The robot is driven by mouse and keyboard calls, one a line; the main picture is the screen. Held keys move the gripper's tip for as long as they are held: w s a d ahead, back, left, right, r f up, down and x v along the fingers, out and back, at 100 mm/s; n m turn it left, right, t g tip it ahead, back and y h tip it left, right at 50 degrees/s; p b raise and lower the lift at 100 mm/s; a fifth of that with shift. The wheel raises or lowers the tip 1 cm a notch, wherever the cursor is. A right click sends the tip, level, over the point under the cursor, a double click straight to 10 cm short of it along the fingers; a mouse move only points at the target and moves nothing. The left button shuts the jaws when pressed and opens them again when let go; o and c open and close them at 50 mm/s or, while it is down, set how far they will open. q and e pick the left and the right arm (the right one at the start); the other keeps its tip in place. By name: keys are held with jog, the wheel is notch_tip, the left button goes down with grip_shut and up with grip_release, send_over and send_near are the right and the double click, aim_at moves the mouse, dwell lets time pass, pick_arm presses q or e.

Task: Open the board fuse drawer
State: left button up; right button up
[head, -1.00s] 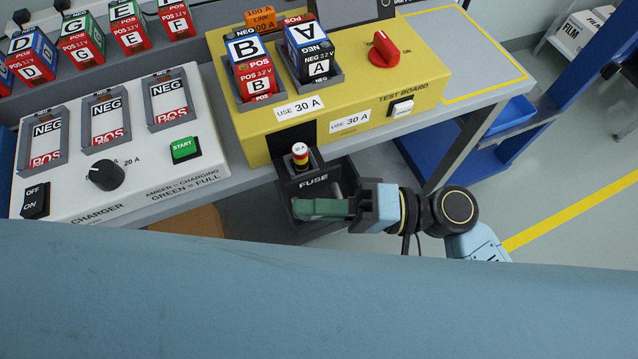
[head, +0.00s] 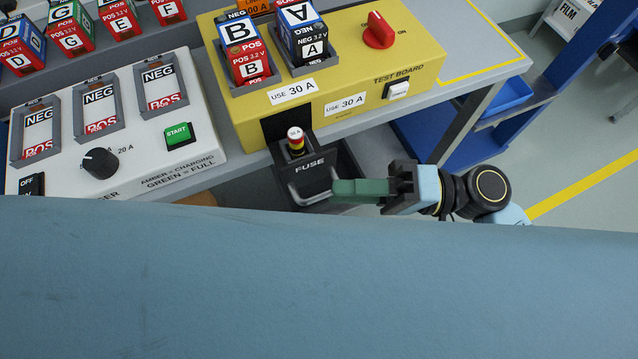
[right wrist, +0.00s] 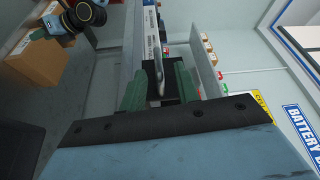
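The fuse drawer (head: 310,169), dark and marked FUSE, stands out from the front of the yellow test board (head: 350,80). Contact cannot be told.
The white charger (head: 140,120) stands left of the test board. Two battery packs, B (head: 247,62) and A (head: 308,45), sit in the board's slots. A dark bin (head: 347,160) is beside the drawer under the bench edge.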

pick_arm(q)
jog(key=shift+w, duration=0.1)
pick_arm(e)
jog(key=d, duration=0.7)
jog(key=shift+w+d+f, duration=0.25)
jog(key=shift+w+d, duration=0.1)
jog(key=shift+d, duration=0.05)
